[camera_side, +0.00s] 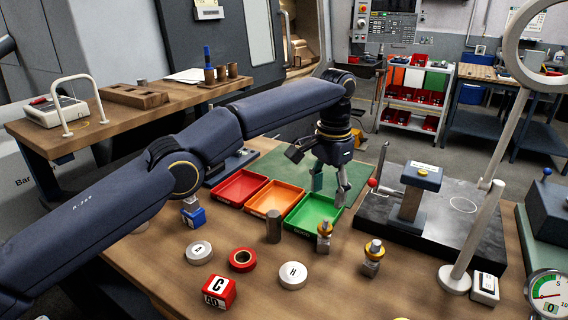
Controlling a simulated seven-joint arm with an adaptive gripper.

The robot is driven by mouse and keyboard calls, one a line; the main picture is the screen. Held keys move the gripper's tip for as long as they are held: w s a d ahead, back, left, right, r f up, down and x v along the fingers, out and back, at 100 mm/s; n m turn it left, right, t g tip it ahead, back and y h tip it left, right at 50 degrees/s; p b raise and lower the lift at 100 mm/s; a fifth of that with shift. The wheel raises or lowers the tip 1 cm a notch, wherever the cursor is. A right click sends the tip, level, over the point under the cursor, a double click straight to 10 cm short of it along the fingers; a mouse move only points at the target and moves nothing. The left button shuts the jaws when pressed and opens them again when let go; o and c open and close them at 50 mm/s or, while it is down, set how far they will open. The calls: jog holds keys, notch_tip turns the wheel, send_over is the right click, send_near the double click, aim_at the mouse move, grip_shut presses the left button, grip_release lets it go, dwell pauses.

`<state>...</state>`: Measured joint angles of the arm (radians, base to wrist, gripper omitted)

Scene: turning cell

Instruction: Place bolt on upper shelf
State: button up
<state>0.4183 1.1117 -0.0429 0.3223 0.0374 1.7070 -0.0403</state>
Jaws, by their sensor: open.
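My gripper (330,186) points down, open, over the back part of the green tray (312,214). I see nothing held between its fingers. No bolt can be told for sure. Two small gold-topped metal pieces, a left one (324,238) and a right one (373,257), stand upright on the wooden table in front of the gripper, apart from it. A plain dark grey cylinder (273,227) stands to their left. No shelf shows on this table. A rack with several bins (418,80) stands in the background; whether it is the upper shelf, I cannot tell.
A red tray (239,188) and an orange tray (275,199) adjoin the green one. A dark plate with a blue-topped block (421,177) lies to the right. A white ring stand (478,225) rises there. Discs and a red cube (219,291) lie at the front.

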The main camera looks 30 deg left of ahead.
jog(key=shift+a+r, duration=0.15)
jog(key=shift+r, duration=0.5)
jog(key=s+a+r+n+t, duration=0.1)
jog(key=s+a+r, duration=0.4)
jog(key=a+r, duration=0.25)
jog(key=s+a+r+n+t, duration=0.1)
jog(key=s+a+r+t, duration=0.1)
jog(key=s+a+r, duration=0.45)
jog(key=s+a+n+t, duration=0.1)
jog(key=s+a, duration=0.6)
jog(key=s, duration=0.4)
jog(key=shift+s+f, duration=0.15)
jog(key=shift+s, duration=0.2)
jog(key=shift+n+t, duration=0.7)
jog(key=shift+t, duration=0.1)
jog(key=s+a+f, duration=0.1)
jog(key=s+f, duration=0.1)
jog(key=s, duration=0.1)
jog(key=s+a+f, duration=0.1)
jog(key=s+f, duration=0.2)
jog(key=s+a+f, duration=0.1)
jog(key=s+f, duration=0.1)
jog(key=s, duration=0.2)
jog(key=shift+s+f, duration=0.1)
jog(key=shift+f, duration=0.1)
jog(key=shift+c, duration=0.3)
jog(key=shift+s+a+f, duration=0.1)
jog(key=shift+s+f, duration=0.2)
jog(key=shift+f, duration=0.1)
jog(key=shift+c, duration=1.4)
